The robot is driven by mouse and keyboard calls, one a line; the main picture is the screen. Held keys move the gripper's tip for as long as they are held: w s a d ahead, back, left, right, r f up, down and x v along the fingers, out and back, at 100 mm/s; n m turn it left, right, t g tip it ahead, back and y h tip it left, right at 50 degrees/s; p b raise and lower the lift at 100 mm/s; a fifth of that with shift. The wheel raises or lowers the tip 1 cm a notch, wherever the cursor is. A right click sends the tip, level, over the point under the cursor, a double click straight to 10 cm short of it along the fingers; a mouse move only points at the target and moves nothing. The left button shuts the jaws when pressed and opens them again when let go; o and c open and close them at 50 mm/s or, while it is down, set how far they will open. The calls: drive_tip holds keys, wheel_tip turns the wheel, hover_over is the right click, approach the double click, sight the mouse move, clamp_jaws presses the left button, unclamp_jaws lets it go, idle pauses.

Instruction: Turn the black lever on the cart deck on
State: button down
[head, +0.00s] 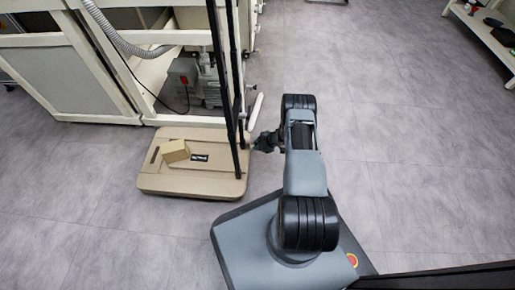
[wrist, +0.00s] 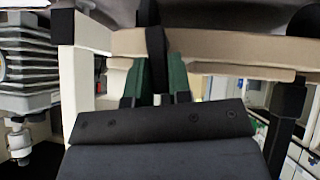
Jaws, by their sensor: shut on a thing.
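The cart deck (head: 212,178) is a low beige platform on the floor in the head view, and a beige board, probably its edge, crosses the top of the wrist view (wrist: 225,47). My gripper (head: 257,143) is at the deck's right edge, low and beside the black upright poles. In the wrist view my gripper's green fingers (wrist: 155,82) stand on either side of a narrow black bar, which looks like the black lever (wrist: 156,45), and are shut on it. The lever cannot be made out in the head view. Its on or off position cannot be told.
A small tan box (head: 175,151) and a black label (head: 199,159) are on the deck. Black poles (head: 224,85) rise near its right side. A white frame with a grey pump (head: 207,80) stands behind. The grey floor to the right (head: 410,150) is clear.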

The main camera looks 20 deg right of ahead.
drive_tip(key=shift+w+d+r+m+g+y, duration=0.1)
drive_tip(key=shift+w+m+g+y, duration=0.25)
drive_tip(key=shift+g, duration=0.35)
idle(0.3)
drive_tip(key=c, duration=1)
unclamp_jaws()
drive_tip(key=shift+c, duration=0.2)
drive_tip(key=shift+d, duration=0.1)
drive_tip(key=p+v, duration=0.5)
drive_tip(key=v, duration=0.8)
drive_tip(key=shift+d+r, duration=0.25)
drive_tip(key=shift+d, duration=0.05)
